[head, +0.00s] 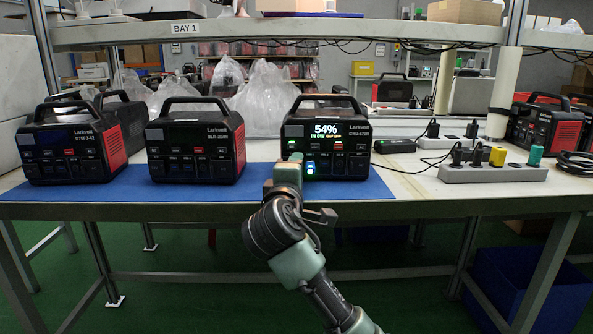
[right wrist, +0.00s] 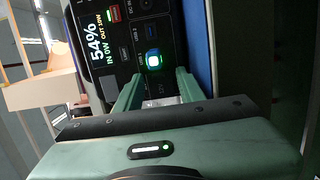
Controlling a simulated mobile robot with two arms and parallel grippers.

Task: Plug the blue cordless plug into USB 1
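The blue cordless plug (right wrist: 154,60) sits against the front panel of the lit power station (right wrist: 108,62), which reads 54%, with a glowing light on it. It appears seated in a port; the port's label is too small to read surely. In the head view the blue plug (head: 311,169) shows low on the front of the middle-right power station (head: 350,133). My right gripper (right wrist: 161,73) is open, its two green fingers on either side of and just short of the plug, with visible gaps. It also shows in the head view (head: 296,160). My left gripper is not in view.
Two dark power stations (head: 78,152) and (head: 196,150) stand to the left on the blue mat (head: 110,192). A grey power strip (head: 490,173) with several plugs, one yellow (head: 498,156) and one teal (head: 536,155), lies on the right. A shelf (head: 290,33) runs above.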

